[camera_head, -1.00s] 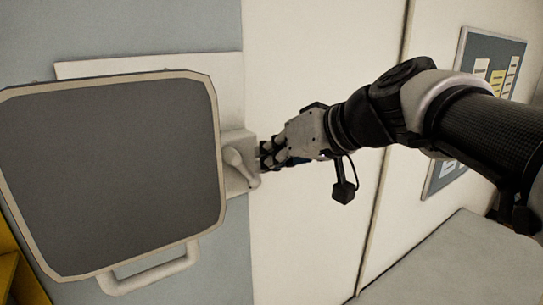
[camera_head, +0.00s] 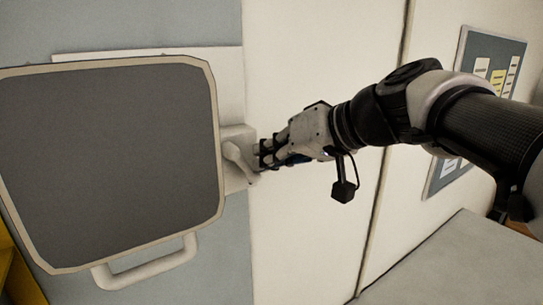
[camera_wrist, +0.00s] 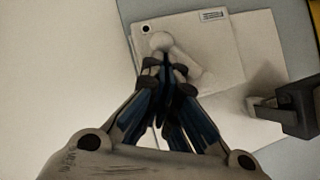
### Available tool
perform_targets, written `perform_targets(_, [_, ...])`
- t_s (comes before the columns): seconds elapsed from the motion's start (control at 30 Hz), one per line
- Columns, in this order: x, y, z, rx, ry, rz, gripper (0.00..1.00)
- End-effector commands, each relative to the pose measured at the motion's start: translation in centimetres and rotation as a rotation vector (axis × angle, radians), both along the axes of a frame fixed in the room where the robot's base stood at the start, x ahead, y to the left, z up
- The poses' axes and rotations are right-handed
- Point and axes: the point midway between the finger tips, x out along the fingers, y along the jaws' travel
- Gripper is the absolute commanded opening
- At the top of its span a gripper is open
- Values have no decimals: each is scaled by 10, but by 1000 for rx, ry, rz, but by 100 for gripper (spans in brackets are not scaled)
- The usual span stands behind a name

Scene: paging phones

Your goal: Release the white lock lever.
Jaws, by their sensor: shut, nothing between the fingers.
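The white lock lever (camera_head: 236,160) sits on a pale mounting plate (camera_head: 239,135) at the right edge of a large framed grey panel (camera_head: 110,165). It slants down to the right in the head view. In the wrist view the lever (camera_wrist: 188,66) has a round knob-like end (camera_wrist: 161,41) just beyond my fingertips. My gripper (camera_head: 262,153) is shut and empty, its tips close to the lever's right side. In the wrist view my gripper (camera_wrist: 165,66) overlaps part of the lever. I cannot tell whether they touch.
A pale bar handle (camera_head: 145,268) hangs below the framed panel. A notice board (camera_head: 480,75) is on the wall at right, above a grey surface (camera_head: 450,260). A yellow thing (camera_head: 12,275) stands at lower left. The white wall between panel and board is bare.

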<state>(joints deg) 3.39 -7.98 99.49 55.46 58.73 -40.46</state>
Motion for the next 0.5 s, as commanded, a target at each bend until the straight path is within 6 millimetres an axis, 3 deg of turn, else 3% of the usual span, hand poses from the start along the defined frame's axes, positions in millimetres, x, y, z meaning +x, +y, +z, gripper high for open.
perform_targets(0.5, [0, 1, -12, 121, 82, -1, 0])
